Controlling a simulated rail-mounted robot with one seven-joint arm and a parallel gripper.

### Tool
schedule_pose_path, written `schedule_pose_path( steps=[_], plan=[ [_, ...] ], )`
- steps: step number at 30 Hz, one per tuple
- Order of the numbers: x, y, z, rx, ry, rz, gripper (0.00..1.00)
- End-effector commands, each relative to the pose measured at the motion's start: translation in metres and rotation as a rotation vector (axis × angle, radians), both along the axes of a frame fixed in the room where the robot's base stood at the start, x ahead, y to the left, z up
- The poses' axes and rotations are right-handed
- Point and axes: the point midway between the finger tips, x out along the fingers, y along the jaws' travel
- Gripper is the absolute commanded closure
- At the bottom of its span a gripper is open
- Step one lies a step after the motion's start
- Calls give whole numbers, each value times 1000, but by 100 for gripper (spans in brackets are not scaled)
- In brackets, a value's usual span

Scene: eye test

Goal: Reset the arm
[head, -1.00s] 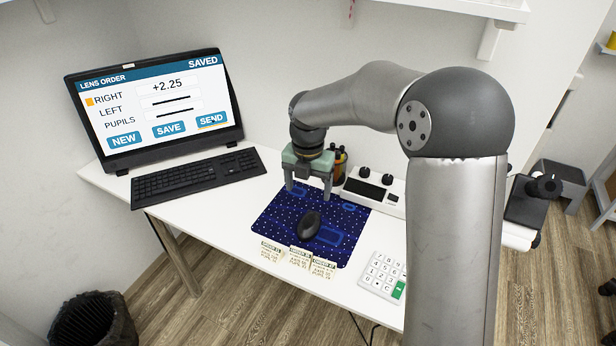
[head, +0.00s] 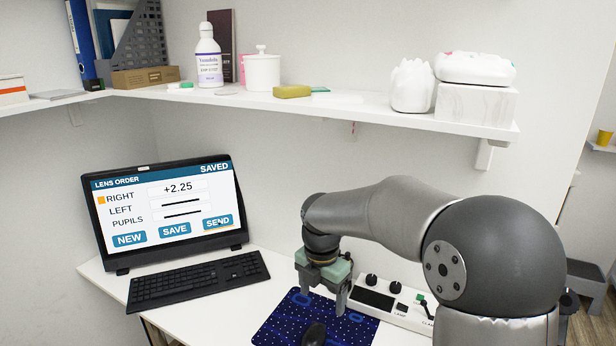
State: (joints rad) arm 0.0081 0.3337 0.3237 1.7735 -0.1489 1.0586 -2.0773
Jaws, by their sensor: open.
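My gripper (head: 322,304) is open and empty, pointing down above the far part of the blue dotted mat (head: 276,327). A black mouse (head: 314,335) lies on the mat, cut by the bottom edge of the view, nearer than the gripper and apart from it. My arm comes in from the right and bends down to the gripper. The monitor (head: 165,208) shows a lens order page reading SAVED, with RIGHT at +2.25 and bars for LEFT and PUPILS. The screen's pointer is at the SEND button.
A black keyboard (head: 197,281) lies before the monitor. A white control box (head: 385,303) with black knobs stands right of the gripper.

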Motion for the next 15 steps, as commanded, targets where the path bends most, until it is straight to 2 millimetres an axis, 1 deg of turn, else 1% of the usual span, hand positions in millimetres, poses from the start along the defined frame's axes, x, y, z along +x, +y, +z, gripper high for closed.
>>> schedule_pose_path(
  steps=[1, 5, 6, 8, 9, 11, 12, 15],
  plan=[
    [-18, -11, 8, -12, -10, -151, 22],
    [-69, -40, 18, -27, -36, -649, 22],
    [-86, -49, 20, -27, -45, -807, 22],
    [-111, -61, 21, -23, -57, -1046, 22],
    [-127, -69, 21, -18, -63, -1207, 22],
    [-153, -79, 20, -7, -68, -1443, 22],
    [-169, -85, 18, 3, -69, -1595, 22],
    [-205, -96, 12, 24, -63, -1931, 22]
  ],
)
